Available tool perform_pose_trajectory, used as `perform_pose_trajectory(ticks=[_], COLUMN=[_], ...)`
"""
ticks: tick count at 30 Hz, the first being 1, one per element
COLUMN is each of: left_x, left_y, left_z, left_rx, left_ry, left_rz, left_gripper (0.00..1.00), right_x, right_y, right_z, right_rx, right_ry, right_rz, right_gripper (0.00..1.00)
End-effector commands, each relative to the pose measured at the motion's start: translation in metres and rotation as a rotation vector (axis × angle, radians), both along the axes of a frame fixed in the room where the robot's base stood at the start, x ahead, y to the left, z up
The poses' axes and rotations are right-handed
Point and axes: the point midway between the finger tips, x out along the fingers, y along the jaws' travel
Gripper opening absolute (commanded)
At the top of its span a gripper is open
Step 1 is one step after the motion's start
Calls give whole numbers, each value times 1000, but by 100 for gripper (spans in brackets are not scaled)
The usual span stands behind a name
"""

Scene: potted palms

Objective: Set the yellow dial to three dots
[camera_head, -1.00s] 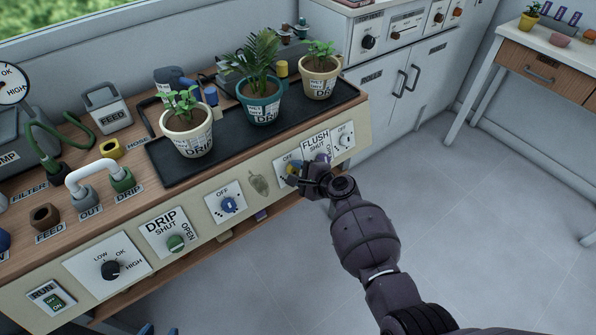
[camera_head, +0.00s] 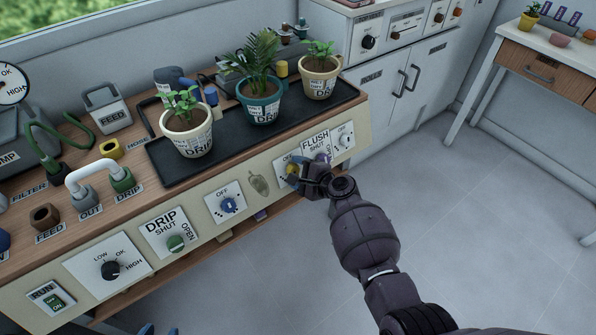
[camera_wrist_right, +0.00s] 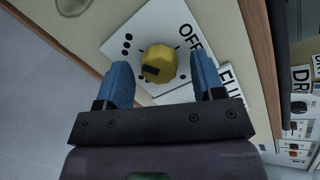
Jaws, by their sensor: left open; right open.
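The yellow dial (camera_head: 292,169) is on a white plate on the bench's front panel, partly behind my right gripper. In the right wrist view the yellow dial (camera_wrist_right: 158,60) sits between the two blue fingertips of my right gripper (camera_wrist_right: 162,80), which are open with gaps on both sides. The dial's dark mark is on its lower-left side. Three black dots (camera_wrist_right: 126,47) show left of the dial, and OFF is printed on its right; other dots below are partly hidden.
A blue dial (camera_head: 228,205) and a white dial (camera_head: 344,140) flank it on the panel. A FLUSH plate (camera_head: 314,141) is close by on the right. Potted plants stand on the black tray (camera_head: 165,172) above. The floor in front is clear.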

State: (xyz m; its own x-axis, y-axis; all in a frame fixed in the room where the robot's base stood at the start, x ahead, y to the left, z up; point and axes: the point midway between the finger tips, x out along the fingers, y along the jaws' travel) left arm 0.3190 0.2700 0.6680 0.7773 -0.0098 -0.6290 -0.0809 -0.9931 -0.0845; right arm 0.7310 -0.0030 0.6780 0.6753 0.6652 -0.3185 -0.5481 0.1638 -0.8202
Motion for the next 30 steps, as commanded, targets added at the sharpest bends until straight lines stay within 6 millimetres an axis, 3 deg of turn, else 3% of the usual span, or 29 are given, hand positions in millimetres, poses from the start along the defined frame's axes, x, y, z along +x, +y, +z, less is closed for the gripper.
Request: perform_pose_trajectory(ticks=[7,16,24,30], left_x=[5,7,0,1], left_y=[0,0,0,-2], left_z=[11,29,29,31], left_rx=[0,-1,-4,-10], left_ry=[-20,-45,-31,-36], left_rz=[1,1,10,14], left_gripper=[43,43,43,43], right_x=[-9,-42,-66,-72], right_y=[-11,-43,-66,-72], right_z=[8,26,34,35], right_rx=[-1,-1,0,0], right_ry=[-4,-7,-3,-1], right_rz=[-1,-2,0,0], right_gripper=[62,62,62,62])
